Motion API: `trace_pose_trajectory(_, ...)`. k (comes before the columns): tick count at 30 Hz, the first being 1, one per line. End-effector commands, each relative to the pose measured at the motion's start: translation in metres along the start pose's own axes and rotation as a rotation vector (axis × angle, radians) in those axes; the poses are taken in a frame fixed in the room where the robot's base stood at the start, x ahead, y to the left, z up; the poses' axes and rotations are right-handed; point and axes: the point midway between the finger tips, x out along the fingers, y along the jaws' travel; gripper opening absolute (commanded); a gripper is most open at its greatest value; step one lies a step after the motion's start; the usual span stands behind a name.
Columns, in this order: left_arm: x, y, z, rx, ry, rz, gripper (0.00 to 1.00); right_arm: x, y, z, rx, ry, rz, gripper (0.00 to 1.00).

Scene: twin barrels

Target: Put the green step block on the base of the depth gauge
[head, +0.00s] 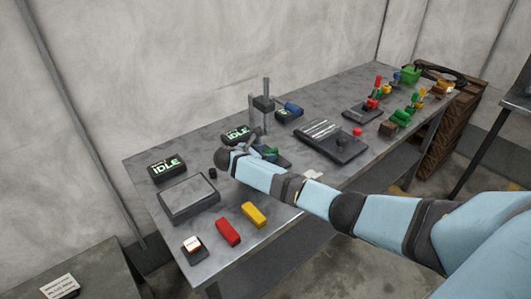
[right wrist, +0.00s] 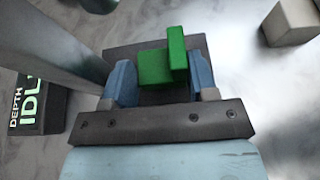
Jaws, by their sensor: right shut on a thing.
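The green step block (right wrist: 162,65) sits between the two blue fingers of my right gripper (right wrist: 164,82), which is shut on it. In the head view the block (head: 271,151) and the right gripper (head: 264,153) are at the depth gauge (head: 265,103), partly hidden by my arm. The dark square base (right wrist: 120,53) of the gauge lies under the block in the right wrist view. I cannot tell whether the block touches it. The grey gauge column (right wrist: 55,40) stands to the left of the gripper there. My left gripper is not in view.
An IDLE display (right wrist: 38,105) stands left of the column. Several coloured parts stand at the far right.

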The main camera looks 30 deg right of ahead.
Motion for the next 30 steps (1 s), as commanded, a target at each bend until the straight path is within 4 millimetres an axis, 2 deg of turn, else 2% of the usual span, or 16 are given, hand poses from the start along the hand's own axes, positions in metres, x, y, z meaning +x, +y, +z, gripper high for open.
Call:
trace_pose_trajectory(14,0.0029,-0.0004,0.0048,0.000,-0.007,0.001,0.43,0.0011,-0.0026,-0.0108,0.003,0.003,-0.001,0.11)
trace_pose_trajectory(15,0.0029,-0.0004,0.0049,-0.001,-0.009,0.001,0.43,0.0014,-0.0029,-0.0112,0.002,0.003,-0.001,0.55)
trace_pose_trajectory(18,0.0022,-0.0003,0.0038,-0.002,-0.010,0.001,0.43,0.0010,-0.0028,-0.0096,0.002,0.002,-0.001,0.78)
trace_pose_trajectory(30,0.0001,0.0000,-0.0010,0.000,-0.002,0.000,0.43,-0.0047,-0.0022,-0.0069,0.002,0.002,0.002,0.79)
